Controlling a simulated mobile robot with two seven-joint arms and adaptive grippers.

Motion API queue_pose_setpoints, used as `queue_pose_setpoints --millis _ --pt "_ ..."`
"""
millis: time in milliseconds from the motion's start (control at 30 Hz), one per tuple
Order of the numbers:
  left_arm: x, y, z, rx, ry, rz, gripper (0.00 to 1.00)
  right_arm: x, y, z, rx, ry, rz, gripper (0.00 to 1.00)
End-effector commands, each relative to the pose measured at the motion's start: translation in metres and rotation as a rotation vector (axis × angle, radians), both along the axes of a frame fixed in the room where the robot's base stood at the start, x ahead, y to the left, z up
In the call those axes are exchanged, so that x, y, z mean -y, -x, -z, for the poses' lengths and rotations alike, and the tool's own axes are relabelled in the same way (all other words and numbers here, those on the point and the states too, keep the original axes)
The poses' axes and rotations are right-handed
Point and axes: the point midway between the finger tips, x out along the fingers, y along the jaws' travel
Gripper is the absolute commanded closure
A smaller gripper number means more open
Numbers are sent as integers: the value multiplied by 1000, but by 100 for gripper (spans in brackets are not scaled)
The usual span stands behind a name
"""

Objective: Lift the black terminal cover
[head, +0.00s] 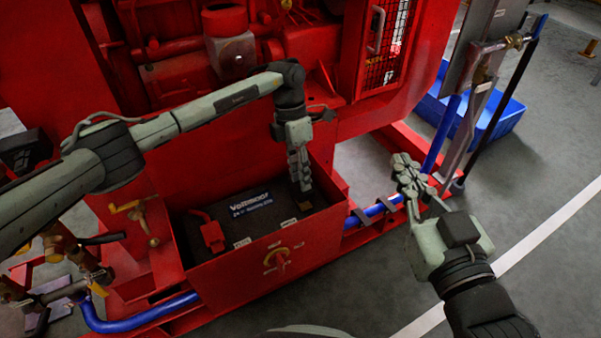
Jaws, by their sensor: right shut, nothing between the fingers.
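The battery (262,212), black with a blue and white label, sits in an open red box (262,270) on the red pumpset. The black terminal cover (305,202) seems to be the small dark piece at the battery's right end, mostly hidden by my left gripper. My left gripper (302,180) points down into the box, its fingertips at or just above that piece. Its fingers are seen edge-on, so I cannot tell whether they grip it. My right gripper (405,172) is shut and empty, right of the box.
A red terminal cover (211,233) is at the battery's left end. A red rotary switch (279,258) is on the box front. Blue pipes (375,209) run low on either side. A blue bin (508,116) stands at the upper right. The grey floor at lower right is clear.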

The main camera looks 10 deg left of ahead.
Motion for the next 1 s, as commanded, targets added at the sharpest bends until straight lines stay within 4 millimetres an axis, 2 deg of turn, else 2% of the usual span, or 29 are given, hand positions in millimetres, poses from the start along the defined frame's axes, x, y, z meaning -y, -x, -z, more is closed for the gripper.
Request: queue_pose_setpoints --millis 233,367,800,1000 --pt "-3 0 0 -1 -8 -1 75 0 0 1 -3 2 1 100" --pt "-5 -3 -9 1 -7 -2 75 0 0 1 -3 1 1 100" --pt "-14 -20 -95 4 -2 0 75 0 0 0 -2 1 0 100" --pt "-17 -23 -115 2 -1 0 75 0 0 0 -2 1 0 100"
